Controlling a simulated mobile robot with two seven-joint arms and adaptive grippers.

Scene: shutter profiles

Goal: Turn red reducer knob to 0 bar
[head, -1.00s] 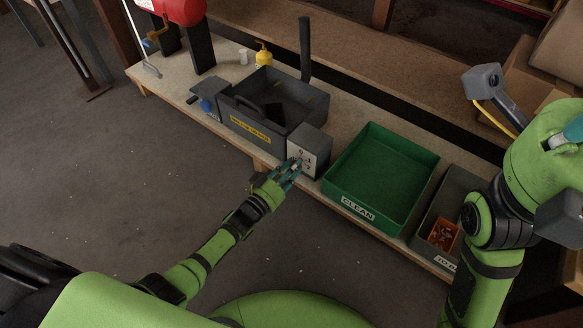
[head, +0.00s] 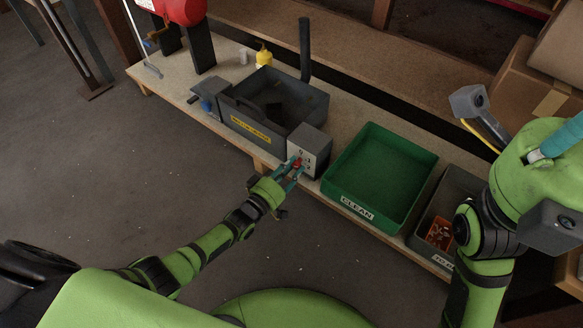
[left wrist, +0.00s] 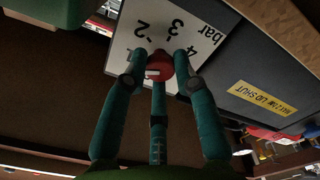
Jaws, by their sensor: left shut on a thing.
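The red reducer knob (head: 298,163) is on the pale dial face of a grey box (head: 313,140) at the bench's front edge. In the left wrist view the knob (left wrist: 160,67) sits between the teal fingertips of my left gripper (left wrist: 160,62), which is shut on it. A white mark on the knob points left in that picture. The dial face (left wrist: 128,42) appears upside down there, with 2, 3, 4 and "bar" readable; fingers cover other parts. In the head view the left gripper (head: 294,173) reaches the box from the front. My right gripper is not visible.
A grey parts washer (head: 232,113) with a yellow label stands left of the box. A green tray (head: 350,205) marked CLEAN is close on its right, then a grey bin (head: 425,228) holding an orange container (head: 440,233). The floor in front is clear.

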